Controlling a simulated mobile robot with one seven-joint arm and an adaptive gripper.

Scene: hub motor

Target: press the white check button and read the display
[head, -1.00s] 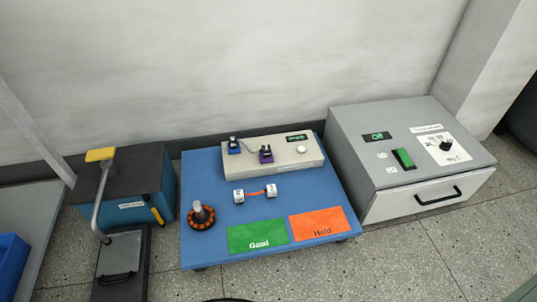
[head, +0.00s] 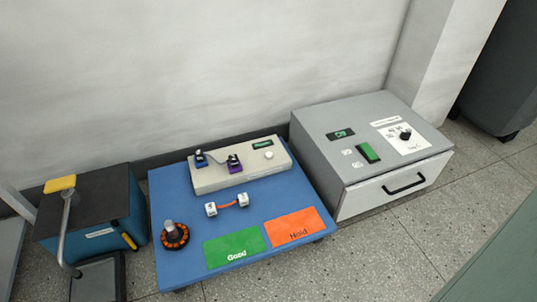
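The white check button (head: 269,155) is a small round knob at the right end of the beige tester box (head: 215,180). The box stands at the back of the blue table (head: 175,205). The small dark display (head: 263,144) sits just above the button. It shows green characters too small to read. A blue clip (head: 201,159) and a purple clip (head: 234,164) are on the box's left part, with a grey wire between them. My gripper is not in view.
On the blue table are a white two-ended piece with an orange link (head: 227,204), a copper-wound motor part (head: 174,235), a green Good mat (head: 234,247) and an orange Hold mat (head: 292,227). A grey drawer machine (head: 322,115) stands right, a lever press (head: 95,215) left.

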